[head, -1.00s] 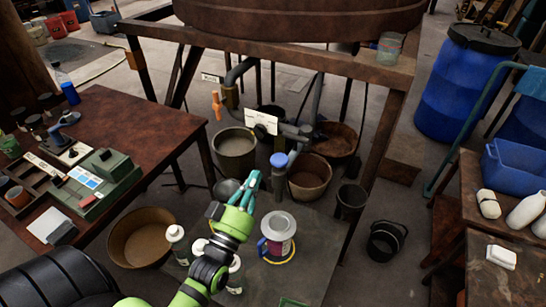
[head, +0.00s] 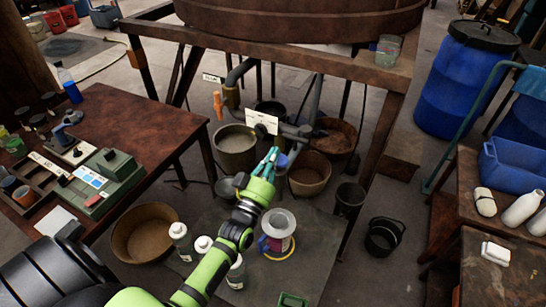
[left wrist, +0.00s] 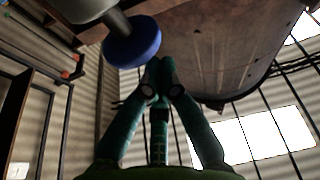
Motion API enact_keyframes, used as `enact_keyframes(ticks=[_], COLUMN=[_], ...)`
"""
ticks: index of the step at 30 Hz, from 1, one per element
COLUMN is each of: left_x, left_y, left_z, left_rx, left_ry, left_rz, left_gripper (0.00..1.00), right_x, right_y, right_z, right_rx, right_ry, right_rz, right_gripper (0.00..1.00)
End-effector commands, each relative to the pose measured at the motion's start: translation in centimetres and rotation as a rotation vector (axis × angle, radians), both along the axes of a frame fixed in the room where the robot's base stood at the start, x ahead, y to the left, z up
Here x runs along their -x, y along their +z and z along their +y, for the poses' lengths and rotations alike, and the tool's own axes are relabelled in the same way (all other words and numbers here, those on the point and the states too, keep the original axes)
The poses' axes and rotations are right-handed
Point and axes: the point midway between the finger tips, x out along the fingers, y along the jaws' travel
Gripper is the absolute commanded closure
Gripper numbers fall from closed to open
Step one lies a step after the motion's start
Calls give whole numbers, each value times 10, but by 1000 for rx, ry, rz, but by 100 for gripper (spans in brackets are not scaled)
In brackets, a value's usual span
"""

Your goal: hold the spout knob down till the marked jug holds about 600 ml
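The blue spout knob (head: 282,161) sits on the pipe under the vat, partly behind my fingers in the head view. In the left wrist view it is a round blue disc (left wrist: 132,43) just left of and beyond the fingertips. My left gripper (head: 272,154) looks shut and empty, its teal fingertips together (left wrist: 161,66). It is close to the knob; I cannot tell whether they touch. The jug (head: 279,240) stands below on the grey slab, with a blue handle, a grey funnel-like top (head: 279,221) and a yellow ring at its base. Its liquid level is hidden. My right gripper is not in view.
White bottles (head: 180,240) stand left of the jug, partly behind my left arm. A brown basin (head: 143,237) is further left. Several buckets, including a grey one (head: 236,148), stand around the pipes. An orange-handled valve (head: 218,105) and white label (head: 262,122) are behind.

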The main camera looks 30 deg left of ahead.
Motion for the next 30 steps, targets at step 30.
enact_keyframes(ticks=[30], left_x=[1], left_y=[-40], left_z=[-3], left_rx=[2], left_ry=[-2], left_rz=[15], left_gripper=[100], right_x=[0], right_y=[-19], right_z=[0], right_rx=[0], right_ry=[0], right_rz=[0], right_gripper=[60])
